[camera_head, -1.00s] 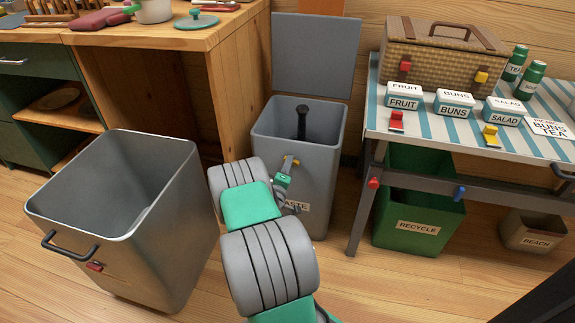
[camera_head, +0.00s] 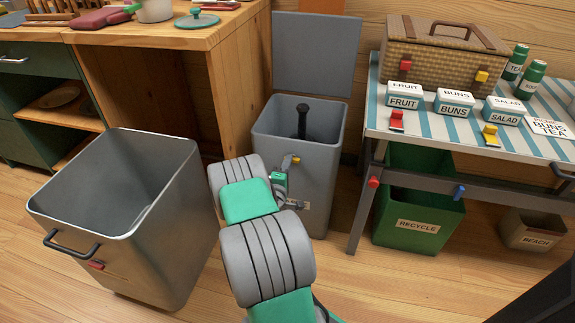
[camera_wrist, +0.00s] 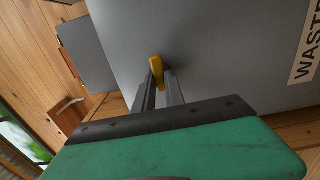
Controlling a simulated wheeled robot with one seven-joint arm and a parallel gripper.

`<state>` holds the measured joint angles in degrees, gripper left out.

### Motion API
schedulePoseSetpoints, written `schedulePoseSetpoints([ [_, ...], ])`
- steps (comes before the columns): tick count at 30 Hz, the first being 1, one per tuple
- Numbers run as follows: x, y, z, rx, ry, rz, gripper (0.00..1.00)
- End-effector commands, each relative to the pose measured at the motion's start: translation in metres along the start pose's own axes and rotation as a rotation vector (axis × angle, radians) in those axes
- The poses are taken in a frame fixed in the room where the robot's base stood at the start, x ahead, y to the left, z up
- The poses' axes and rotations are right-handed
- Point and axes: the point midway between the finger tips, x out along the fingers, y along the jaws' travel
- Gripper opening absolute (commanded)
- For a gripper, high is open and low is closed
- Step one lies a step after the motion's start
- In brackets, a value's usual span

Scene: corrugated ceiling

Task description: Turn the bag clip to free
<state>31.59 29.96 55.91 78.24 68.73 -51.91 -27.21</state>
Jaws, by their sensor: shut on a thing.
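The yellow bag clip (camera_head: 295,160) sits on the front of the grey waste bin (camera_head: 330,185), below its rim. In the wrist view the clip (camera_wrist: 156,72) stands between the fingertips of my gripper (camera_wrist: 160,82). The two dark fingers are closed on it, and its upper end sticks out past them. In the head view my gripper (camera_head: 290,178) is at the bin's front and partly hidden by my arm. The WASTE label (camera_wrist: 309,50) is beside it on the bin wall.
The bin's grey lid (camera_head: 315,55) stands open behind it. A metal bin (camera_head: 175,230) with a red clip (camera_head: 96,265) stands at left. A striped table (camera_head: 440,125) stands at right, with a green recycle bin (camera_head: 420,235) under it.

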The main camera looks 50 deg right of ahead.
Motion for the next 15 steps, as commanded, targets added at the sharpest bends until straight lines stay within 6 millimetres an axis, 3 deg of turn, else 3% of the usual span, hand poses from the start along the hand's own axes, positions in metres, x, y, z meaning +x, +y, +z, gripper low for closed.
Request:
schedulePoseSetpoints([
  [2,-0.0004,-0.0011,0.0021,-0.004,-0.004,-0.002,0.00],
  [3,-0.0004,-0.0011,0.0021,-0.004,-0.004,-0.002,0.18],
  [9,-0.0005,-0.0006,0.0002,-0.002,-0.001,-0.001,0.34],
  [15,-0.0005,-0.0003,-0.0006,0.000,0.001,-0.001,0.36],
])
